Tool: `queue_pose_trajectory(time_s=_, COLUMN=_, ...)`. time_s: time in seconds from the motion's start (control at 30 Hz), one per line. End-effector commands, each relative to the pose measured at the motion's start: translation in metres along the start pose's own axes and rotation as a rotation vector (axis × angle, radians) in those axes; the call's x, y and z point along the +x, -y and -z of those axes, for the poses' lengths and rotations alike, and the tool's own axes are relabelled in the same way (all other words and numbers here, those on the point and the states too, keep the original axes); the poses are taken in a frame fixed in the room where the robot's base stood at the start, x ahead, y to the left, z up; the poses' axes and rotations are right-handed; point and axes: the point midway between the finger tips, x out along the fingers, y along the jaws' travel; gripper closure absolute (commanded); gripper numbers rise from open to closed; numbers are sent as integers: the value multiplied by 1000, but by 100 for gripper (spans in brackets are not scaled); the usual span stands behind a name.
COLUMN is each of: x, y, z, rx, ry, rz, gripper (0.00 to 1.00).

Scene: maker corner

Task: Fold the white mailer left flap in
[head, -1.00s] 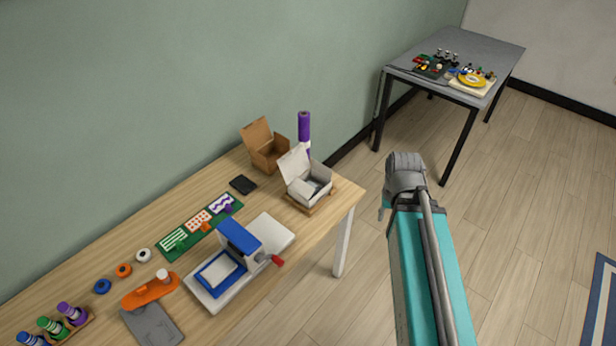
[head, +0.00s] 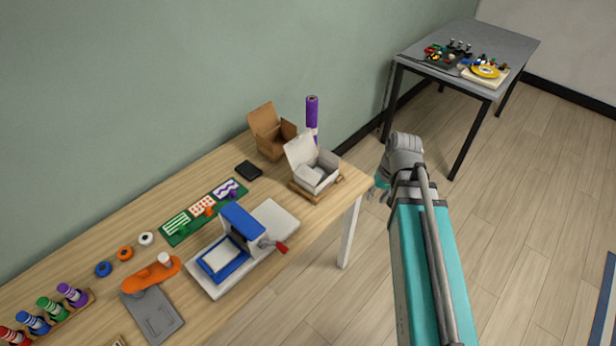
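The white mailer (head: 318,184) is an open box on a small wooden base near the right end of the wooden table in the head view. Its large lid panel (head: 299,149) stands up at the back left. Light grey-white surfaces show inside it; I cannot tell which of them is the left flap. My gripper (head: 378,192) is at the end of my teal arm, to the right of the mailer and beyond the table's edge, apart from the box. It is small and partly hidden behind my arm, so its fingers cannot be made out.
A brown open box (head: 273,142) and a purple roll (head: 312,115) stand close behind the mailer. A blue and white press (head: 238,252) with a red-tipped lever stands in front of it to the left. A dark flat block (head: 249,169) lies left of the mailer.

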Motion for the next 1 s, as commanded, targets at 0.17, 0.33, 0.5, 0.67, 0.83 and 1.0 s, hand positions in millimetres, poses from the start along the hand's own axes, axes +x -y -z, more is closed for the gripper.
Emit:
queue_pose_trajectory(time_s=0.17, x=41, y=12, z=44, rx=-59, ry=-8, rz=157, gripper=62)
queue_pose_trajectory(time_s=0.33, x=66, y=26, z=82, rx=-122, ry=-27, rz=318, gripper=62)
queue_pose_trajectory(time_s=0.5, x=85, y=37, z=120, rx=-185, ry=-62, rz=477, gripper=62)
queue_pose_trajectory(time_s=0.67, x=100, y=46, z=156, rx=-245, ry=-104, rz=624, gripper=62)
queue_pose_trajectory(time_s=0.83, x=110, y=51, z=192, rx=-306, ry=-159, rz=773, gripper=62)
queue_pose_trajectory(time_s=1.0, x=113, y=54, z=218, rx=-352, ry=-212, rz=886, gripper=62)
